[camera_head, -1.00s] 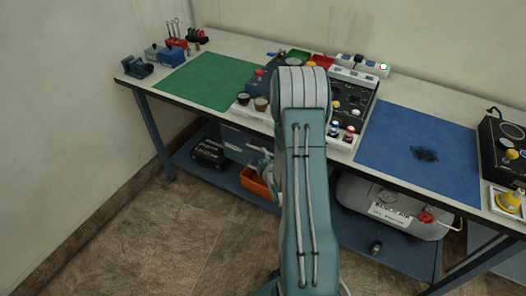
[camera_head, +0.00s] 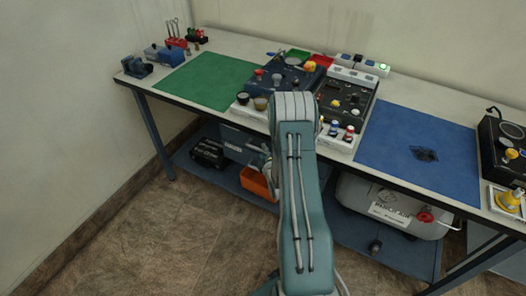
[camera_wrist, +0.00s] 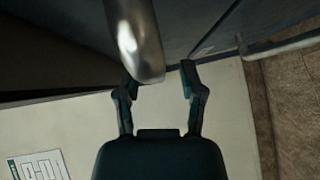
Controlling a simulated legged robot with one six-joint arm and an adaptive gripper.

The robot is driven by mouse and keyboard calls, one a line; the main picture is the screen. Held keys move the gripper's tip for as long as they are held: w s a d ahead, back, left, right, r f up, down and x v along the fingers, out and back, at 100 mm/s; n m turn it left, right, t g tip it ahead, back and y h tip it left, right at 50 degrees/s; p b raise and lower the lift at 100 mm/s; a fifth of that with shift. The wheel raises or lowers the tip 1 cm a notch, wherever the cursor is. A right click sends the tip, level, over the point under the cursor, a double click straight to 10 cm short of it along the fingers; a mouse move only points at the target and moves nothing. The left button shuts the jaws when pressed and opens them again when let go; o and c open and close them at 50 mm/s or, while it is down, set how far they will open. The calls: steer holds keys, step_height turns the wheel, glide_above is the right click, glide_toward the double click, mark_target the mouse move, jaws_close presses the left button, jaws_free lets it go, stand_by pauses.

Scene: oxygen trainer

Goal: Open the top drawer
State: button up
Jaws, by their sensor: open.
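A blue-grey drawer unit (camera_head: 232,140) with a small pale label stands on the shelf under the workbench. My arm covers its right side, so I cannot tell the top drawer's edges or how far it is out. In the wrist view my gripper (camera_wrist: 160,78) is open, its two dark fingers spread and nothing held between them. A rounded silver bar, apparently a handle (camera_wrist: 138,40), hangs at the top of that view near the left fingertip. I cannot tell whether they touch. In the head view the gripper is mostly hidden beside my arm.
An orange bin (camera_head: 257,183) sits on the lower shelf by my arm. A black case (camera_head: 208,152) is to the left and a grey air tank (camera_head: 385,208) to the right. The workbench (camera_head: 236,44) overhangs them. Floor in front is clear.

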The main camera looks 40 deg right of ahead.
steer(key=shift+w+d, duration=0.2)
steer(key=shift+w, duration=0.25)
jaws_close()
steer(key=shift+s+a+f, duration=0.1)
steer(key=shift+f, duration=0.05)
